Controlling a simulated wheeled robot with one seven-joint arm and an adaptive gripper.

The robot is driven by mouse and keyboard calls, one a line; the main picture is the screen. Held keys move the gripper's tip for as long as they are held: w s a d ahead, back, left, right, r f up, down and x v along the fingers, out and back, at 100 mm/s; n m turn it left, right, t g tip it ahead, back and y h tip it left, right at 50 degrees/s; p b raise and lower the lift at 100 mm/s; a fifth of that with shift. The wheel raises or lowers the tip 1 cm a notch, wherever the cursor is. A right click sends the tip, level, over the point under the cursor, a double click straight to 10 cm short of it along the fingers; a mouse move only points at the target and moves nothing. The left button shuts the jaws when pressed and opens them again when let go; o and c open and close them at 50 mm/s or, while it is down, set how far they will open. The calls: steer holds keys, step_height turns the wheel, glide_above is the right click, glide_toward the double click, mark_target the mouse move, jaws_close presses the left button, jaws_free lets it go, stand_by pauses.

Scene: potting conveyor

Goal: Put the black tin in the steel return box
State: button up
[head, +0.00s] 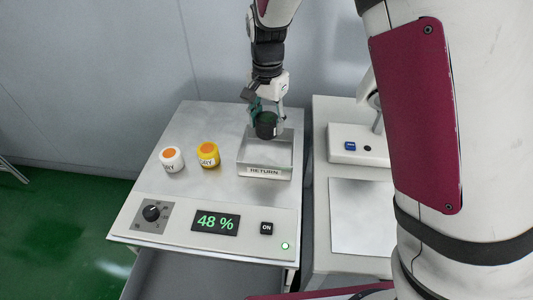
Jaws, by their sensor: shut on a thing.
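The black tin (266,125) is held in my gripper (267,116), whose fingers are shut on it. The visible floor of the box is bare.
A white jar with an orange top (172,159) and a yellow jar with an orange top (208,154) stand left of the box. A panel (215,222) with a dial, a 48 % display and an ON button is in front. Another white unit (350,158) stands to the right.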

step_height(320, 180, down, 10)
steer(key=shift+d+r, duration=0.1)
steer(key=shift+r, duration=0.15)
steer(key=shift+f, duration=0.1)
steer(key=o, duration=1.2)
